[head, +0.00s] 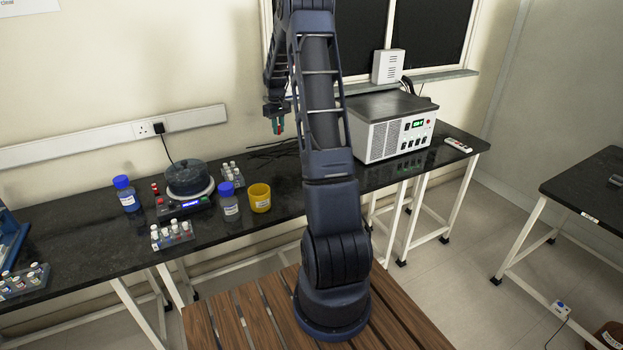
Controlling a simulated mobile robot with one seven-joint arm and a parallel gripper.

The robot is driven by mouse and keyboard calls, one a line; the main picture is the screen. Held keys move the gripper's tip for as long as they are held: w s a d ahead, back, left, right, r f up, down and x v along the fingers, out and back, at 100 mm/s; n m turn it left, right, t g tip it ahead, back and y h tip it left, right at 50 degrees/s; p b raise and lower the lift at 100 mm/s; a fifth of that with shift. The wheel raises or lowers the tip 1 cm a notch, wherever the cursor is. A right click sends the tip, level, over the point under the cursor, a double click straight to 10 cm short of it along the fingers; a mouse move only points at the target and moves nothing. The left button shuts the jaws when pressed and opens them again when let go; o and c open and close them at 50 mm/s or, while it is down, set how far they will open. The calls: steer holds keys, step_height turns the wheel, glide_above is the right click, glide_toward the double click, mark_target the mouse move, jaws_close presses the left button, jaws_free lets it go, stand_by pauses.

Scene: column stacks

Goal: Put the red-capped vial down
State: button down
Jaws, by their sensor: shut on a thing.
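My gripper (276,116) hangs over the back of the black bench, left of my arm's column. It is shut on a small vial with red on it, which I take as the red-capped vial (278,127). The vial is held in the air above the bench top. It is small in view and partly covered by the fingers, so its tilt is hard to tell. Another small red-topped item (156,190) stands on the bench beside the dark round device on the hotplate.
Left of the gripper are a vial rack (231,173), yellow cup (260,198), blue-capped bottles (229,202) (127,194), hotplate (187,204) and front rack (172,235). A grey instrument (392,128) stands right. Dark cables (270,146) lie below the gripper.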

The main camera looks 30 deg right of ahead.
mark_target(282, 174)
step_height(282, 174, down, 20)
steer(key=shift+d+r, duration=0.1)
steer(key=shift+d, duration=0.05)
stand_by(0.5)
steer(key=shift+f, duration=0.25)
steer(key=c, duration=1.3)
jaws_free()
steer(key=shift+r, duration=0.1)
